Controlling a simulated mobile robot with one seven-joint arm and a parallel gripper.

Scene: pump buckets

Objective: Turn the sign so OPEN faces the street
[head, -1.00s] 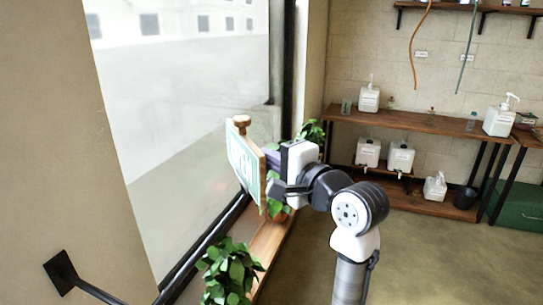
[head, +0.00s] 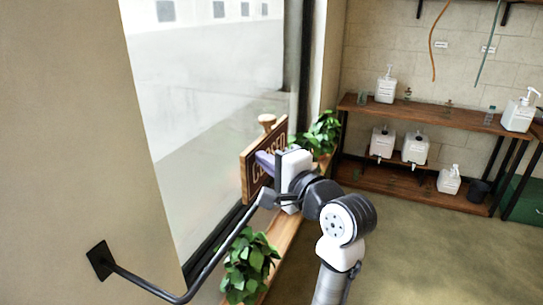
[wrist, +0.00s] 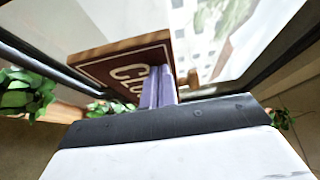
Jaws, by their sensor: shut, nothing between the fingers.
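The sign (head: 250,180) stands by the window with its dark brown CLOSED face toward the room and my camera. Its other face is hidden, turned toward the glass. A round wooden knob (head: 267,120) sits above the sign's top edge. In the wrist view the sign (wrist: 105,68) is tilted across the picture, with part of the lettering covered by my fingers. My gripper (head: 265,160) is shut and empty, its purple fingers close in front of the CLOSED face. The fingers also show in the wrist view (wrist: 158,88); whether they touch the sign I cannot tell.
A black bent rail (head: 175,298) runs from the left wall past the sign's lower side. Potted plants (head: 248,265) stand on the wooden sill (head: 285,240) before and behind it. A shelf (head: 420,113) with pump bottles is at the back right.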

